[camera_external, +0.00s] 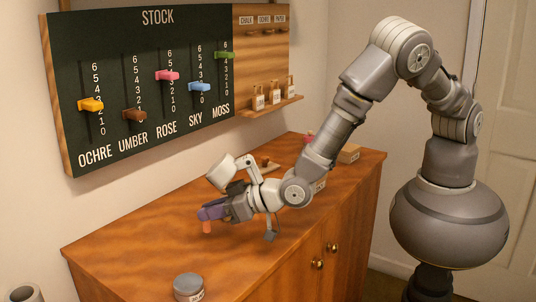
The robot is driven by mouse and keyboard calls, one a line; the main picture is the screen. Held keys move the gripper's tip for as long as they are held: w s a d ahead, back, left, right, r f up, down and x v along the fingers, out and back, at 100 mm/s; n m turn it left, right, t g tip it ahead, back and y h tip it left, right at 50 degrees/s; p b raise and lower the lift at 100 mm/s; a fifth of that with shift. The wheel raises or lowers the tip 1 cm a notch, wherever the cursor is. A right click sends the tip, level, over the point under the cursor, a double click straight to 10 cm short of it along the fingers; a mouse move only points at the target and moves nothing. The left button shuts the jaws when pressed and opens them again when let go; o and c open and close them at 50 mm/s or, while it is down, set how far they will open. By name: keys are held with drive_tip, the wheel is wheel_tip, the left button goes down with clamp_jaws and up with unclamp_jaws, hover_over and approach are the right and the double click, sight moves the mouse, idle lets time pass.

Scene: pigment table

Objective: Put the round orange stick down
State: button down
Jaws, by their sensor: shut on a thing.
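The round orange stick (207,227) is at the end of my gripper (209,214), over the wooden cabinet top (150,245). The stick is upright and its lower part shows below the fingers. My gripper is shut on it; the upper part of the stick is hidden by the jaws. I cannot tell from this view whether the stick's lower end touches the cabinet top.
A grey round tin (187,285) stands near the front edge. A stock board (140,85) with colored sliders hangs above. The cabinet top's left part is clear.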

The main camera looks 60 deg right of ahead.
drive_tip(key=w+a, duration=0.2)
drive_tip(key=a, duration=0.1)
drive_tip(key=w+a+b, duration=0.1)
drive_tip(key=w, duration=0.1)
drive_tip(key=shift+w+a+f, duration=0.1)
drive_tip(key=shift+a+f, duration=0.15)
drive_tip(key=shift+f, duration=0.15)
wheel_tip(320, 180, down, 4)
drive_tip(key=shift+r+b, duration=0.25)
drive_tip(key=shift+b, duration=0.7)
drive_tip(key=shift+r, duration=0.1)
drive_tip(key=c, duration=1.1)
unclamp_jaws()
drive_tip(key=shift+r, duration=0.1)
drive_tip(key=p+v, duration=0.3)
drive_tip(key=v, duration=0.9)
drive_tip(key=shift+p, duration=0.3)
